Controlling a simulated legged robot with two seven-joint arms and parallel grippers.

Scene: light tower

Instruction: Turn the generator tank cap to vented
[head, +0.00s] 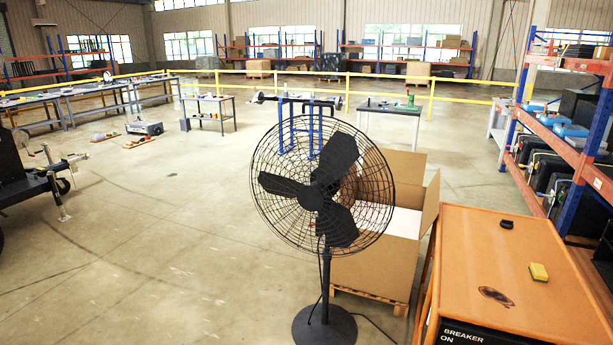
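No generator tank cap can be made out in the head view. At the left edge a dark trailer-like machine (22,185) with a hitch and jack is partly cut off by the frame; I cannot tell whether it is the generator. Neither of my grippers shows.
A black pedestal fan (312,190) stands in front of an open cardboard box (372,265) on a pallet. An orange-topped cabinet (460,265) is at the lower right, with a yellow sponge (539,272) on it. Shelving (583,168) lines the right. The floor at centre left is clear.

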